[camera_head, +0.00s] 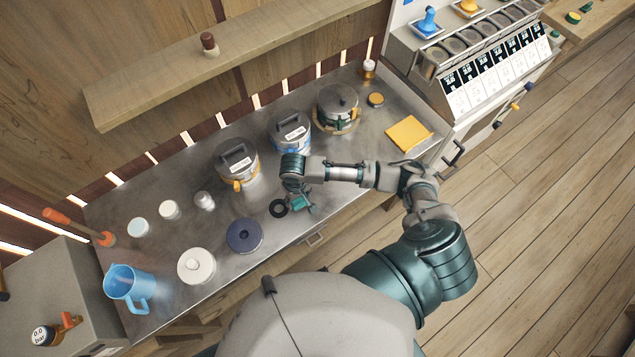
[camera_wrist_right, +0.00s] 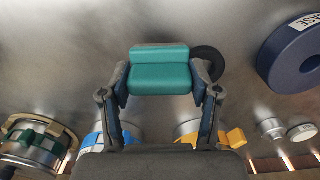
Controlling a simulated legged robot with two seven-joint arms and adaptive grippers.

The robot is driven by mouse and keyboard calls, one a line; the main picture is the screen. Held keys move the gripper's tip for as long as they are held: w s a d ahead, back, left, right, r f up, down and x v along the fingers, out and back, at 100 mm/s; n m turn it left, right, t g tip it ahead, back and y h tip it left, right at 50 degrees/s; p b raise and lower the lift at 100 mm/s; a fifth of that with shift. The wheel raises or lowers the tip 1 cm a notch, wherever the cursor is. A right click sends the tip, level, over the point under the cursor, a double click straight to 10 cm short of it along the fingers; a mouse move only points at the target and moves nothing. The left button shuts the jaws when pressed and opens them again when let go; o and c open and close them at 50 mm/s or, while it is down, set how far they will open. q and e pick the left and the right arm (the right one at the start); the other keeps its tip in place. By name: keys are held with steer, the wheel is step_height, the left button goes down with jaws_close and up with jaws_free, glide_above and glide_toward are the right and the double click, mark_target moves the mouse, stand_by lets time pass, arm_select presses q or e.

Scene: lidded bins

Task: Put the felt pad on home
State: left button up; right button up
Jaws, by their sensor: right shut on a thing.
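My right gripper (camera_head: 297,199) is shut on a teal block (camera_wrist_right: 159,75), gripped by its two sides, above the metal counter (camera_head: 172,183). The block also shows small in the head view (camera_head: 301,206). It may be the felt pad; no label shows on it. A black ring (camera_head: 278,208) lies on the counter just left of the gripper and is partly behind the block in the wrist view (camera_wrist_right: 209,57). I cannot make out a place marked home. My left gripper is not in view.
A navy disc (camera_head: 244,235), a white round lid (camera_head: 196,266) and a blue jug (camera_head: 129,286) stand to the left. Lidded pots (camera_head: 237,163) (camera_head: 290,132) (camera_head: 337,106) line the back. A yellow square (camera_head: 409,133) lies at right. Bare counter separates these.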

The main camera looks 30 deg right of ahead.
glide_above(319, 187)
steer(key=shift+a+f, duration=0.15)
steer(key=shift+f, duration=0.3)
steer(key=shift+d+f, duration=0.2)
steer(key=shift+d, duration=0.1)
steer(key=f, duration=0.3)
steer(key=shift+a, duration=0.55)
steer(key=o, duration=1)
steer(key=shift+d+f, duration=0.1)
steer(key=shift+d, duration=0.3)
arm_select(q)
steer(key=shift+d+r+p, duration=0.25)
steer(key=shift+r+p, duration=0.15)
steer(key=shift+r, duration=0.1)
arm_select(e)
step_height(319, 187, up, 12)
steer(key=shift+r, duration=0.1)
